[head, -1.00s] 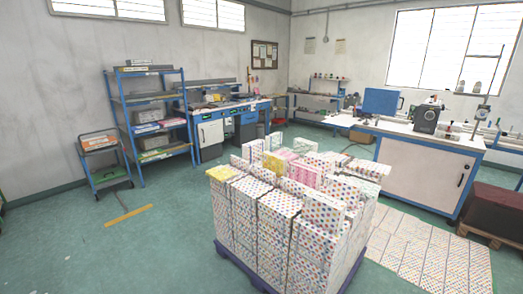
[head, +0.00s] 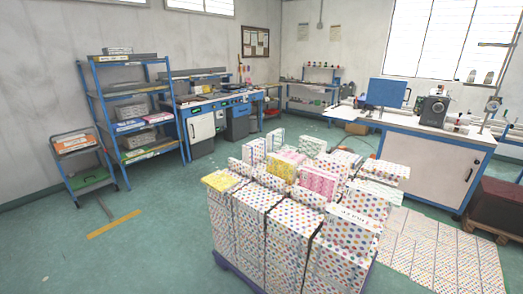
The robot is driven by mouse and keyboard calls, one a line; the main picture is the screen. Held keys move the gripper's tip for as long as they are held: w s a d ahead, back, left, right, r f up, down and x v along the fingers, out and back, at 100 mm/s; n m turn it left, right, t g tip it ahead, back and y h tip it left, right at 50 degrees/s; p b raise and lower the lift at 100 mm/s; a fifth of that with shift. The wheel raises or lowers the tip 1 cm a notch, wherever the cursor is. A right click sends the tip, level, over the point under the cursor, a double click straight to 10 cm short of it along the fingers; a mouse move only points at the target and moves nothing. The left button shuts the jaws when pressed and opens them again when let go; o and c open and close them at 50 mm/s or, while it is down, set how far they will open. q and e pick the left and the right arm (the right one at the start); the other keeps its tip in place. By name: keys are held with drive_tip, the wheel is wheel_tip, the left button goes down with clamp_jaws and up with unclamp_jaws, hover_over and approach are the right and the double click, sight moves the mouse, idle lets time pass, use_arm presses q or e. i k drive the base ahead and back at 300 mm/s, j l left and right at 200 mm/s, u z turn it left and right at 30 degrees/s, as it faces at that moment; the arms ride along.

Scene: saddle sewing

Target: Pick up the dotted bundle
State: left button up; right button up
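Several bundles covered in coloured dots stand stacked on a blue pallet (head: 238,272) in the lower middle of the head view. One dotted bundle (head: 345,232) lies at the near right of the top layer. Other dotted bundles (head: 252,206) form tall columns at the front left. A yellow bundle (head: 222,181), a yellow patterned one (head: 282,168) and a pink one (head: 318,184) sit among them. Which dotted bundle is meant I cannot tell. Neither of my grippers is in view.
A mat of dotted sheets (head: 440,255) lies on the floor to the right of the pallet. A workbench (head: 425,170) with a machine stands behind it. A blue shelf rack (head: 131,113) and a small cart (head: 79,165) stand at the left.

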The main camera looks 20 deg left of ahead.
sight(253, 152)
drive_tip(key=i+j+z, duration=0.25)
drive_tip(key=j, duration=0.4)
drive_tip(key=i+j+z, duration=0.15)
drive_tip(key=i+j, duration=0.15)
drive_tip(key=i+j+z, duration=0.1)
drive_tip(key=j, duration=0.35)
drive_tip(key=i+j+z, duration=0.15)
drive_tip(key=j, duration=0.25)
